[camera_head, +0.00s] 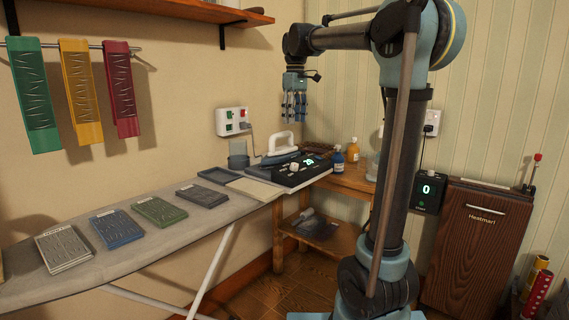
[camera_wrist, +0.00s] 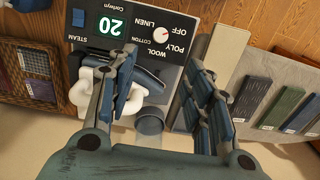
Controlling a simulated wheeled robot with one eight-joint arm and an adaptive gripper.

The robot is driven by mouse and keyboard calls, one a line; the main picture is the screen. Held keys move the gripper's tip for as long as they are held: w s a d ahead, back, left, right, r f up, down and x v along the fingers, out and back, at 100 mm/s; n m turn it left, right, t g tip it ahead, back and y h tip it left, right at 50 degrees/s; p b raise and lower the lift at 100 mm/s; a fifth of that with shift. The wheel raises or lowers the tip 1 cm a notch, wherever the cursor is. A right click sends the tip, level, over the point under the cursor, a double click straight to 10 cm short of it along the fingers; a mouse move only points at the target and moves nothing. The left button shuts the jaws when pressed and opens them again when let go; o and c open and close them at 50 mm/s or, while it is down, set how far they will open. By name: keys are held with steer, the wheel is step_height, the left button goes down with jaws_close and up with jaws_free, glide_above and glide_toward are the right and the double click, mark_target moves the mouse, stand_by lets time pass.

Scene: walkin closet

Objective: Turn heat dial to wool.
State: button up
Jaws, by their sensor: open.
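The black control panel (camera_wrist: 118,22) shows upside down at the top of the wrist view, and in the head view it is the black box (camera_head: 302,171) at the right end of the ironing board. Its white heat dial (camera_wrist: 161,34) has a small red mark; labels OFF, POLY, WOOL, COTTON and LINEN sit around it. I cannot tell surely which label the mark faces. My gripper (camera_head: 294,106) hangs above the panel, fingers down, apart from the dial. In the wrist view my gripper (camera_wrist: 165,95) is open and empty.
A white-handled iron (camera_head: 281,148) stands by the panel. Blue and orange bottles (camera_head: 352,149) stand on the wooden table behind. A wall box with switches (camera_head: 231,121) is behind.

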mark_target(295, 164)
step_height(295, 164, down, 17)
steer(key=shift+f, duration=0.1)
stand_by(0.6)
